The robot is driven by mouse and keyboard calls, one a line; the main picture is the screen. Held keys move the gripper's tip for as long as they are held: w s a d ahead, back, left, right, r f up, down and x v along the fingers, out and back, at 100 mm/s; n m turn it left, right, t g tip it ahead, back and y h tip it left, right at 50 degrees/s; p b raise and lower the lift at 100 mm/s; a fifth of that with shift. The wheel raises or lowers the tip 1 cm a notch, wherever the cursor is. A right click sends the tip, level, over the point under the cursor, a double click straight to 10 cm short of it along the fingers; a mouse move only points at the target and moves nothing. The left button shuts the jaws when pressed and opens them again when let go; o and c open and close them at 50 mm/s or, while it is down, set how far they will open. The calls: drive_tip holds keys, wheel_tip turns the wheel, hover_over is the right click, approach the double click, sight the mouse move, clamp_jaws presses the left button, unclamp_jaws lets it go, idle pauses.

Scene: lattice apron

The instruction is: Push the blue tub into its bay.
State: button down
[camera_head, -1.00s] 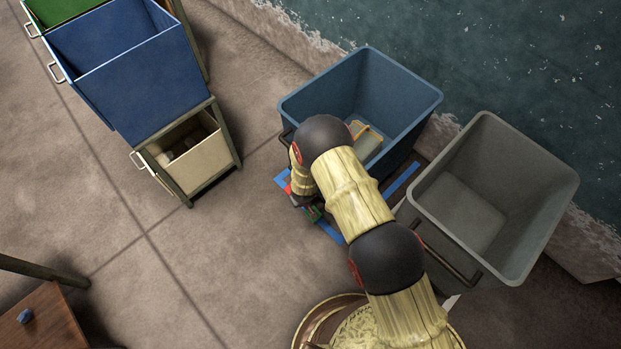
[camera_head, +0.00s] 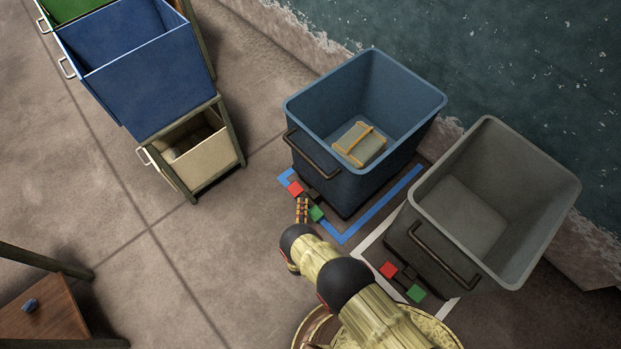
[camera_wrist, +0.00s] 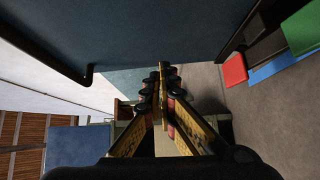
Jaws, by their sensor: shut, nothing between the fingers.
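The blue tub (camera_head: 355,180) stands upright at the water side, with a dark handle (camera_head: 313,154) on its near face and a strapped parcel (camera_head: 359,144) inside. Its bay is a blue outline (camera_head: 380,206) on the floor; the near corner and right side show in front of and beside the tub, while the far end is hidden. My gripper (camera_head: 302,206) is shut and empty, low in front of the tub's near face. The wrist view shows its fingers (camera_wrist: 160,78) together beside the tub's wall (camera_wrist: 130,35); I cannot tell if they touch it.
A grey tub (camera_head: 440,255) stands close on the right in a white outline (camera_head: 374,245). Red (camera_head: 295,188) and green (camera_head: 316,213) pedals sit at the blue tub's foot. A rack with blue (camera_head: 150,85) and cream (camera_head: 205,165) bins stands left. The floor between is open.

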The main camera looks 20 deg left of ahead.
drive_tip(key=d+b+x, duration=0.1)
drive_tip(key=b+x, duration=0.1)
drive_tip(key=x, duration=0.4)
drive_tip(key=w+d+b+x, duration=0.1)
drive_tip(key=d+b+x, duration=0.1)
drive_tip(key=x, duration=0.4)
drive_tip(key=shift+w+a+r, duration=0.2)
drive_tip(key=shift+w+r, duration=0.15)
drive_tip(key=shift+w, duration=0.15)
